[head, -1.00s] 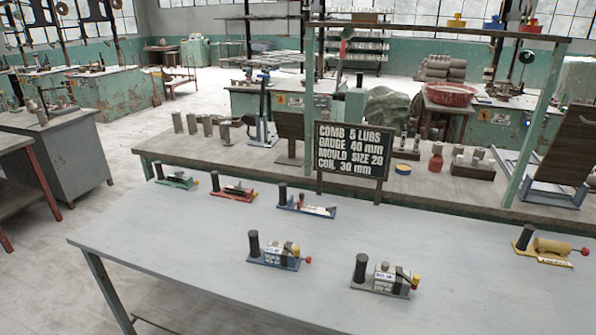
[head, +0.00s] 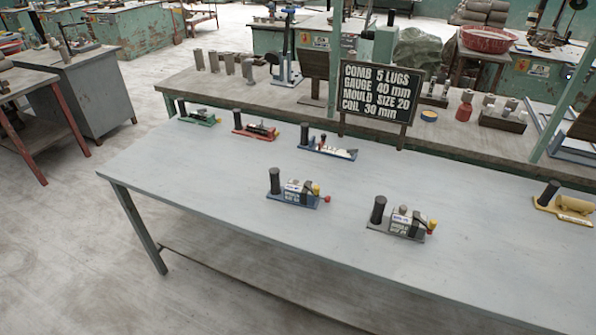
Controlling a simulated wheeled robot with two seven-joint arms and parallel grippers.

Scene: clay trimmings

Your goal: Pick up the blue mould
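A tool with a blue base (head: 292,198), a black upright handle, a pale labelled block and a red knob stands near the middle of the grey table (head: 200,200) in the head view. A similar tool with a grey base (head: 400,228) stands to its right. Another blue-based tool (head: 328,150) with a black handle and a pale flat part lies farther back. The small label text is too blurred to read surely. Neither of my grippers is in view.
A green tool (head: 197,118) and a red tool (head: 255,131) stand at the back left of the table, a yellow tool (head: 566,207) at the right. A dark sign (head: 378,92) reads "MOULD SIZE 20".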

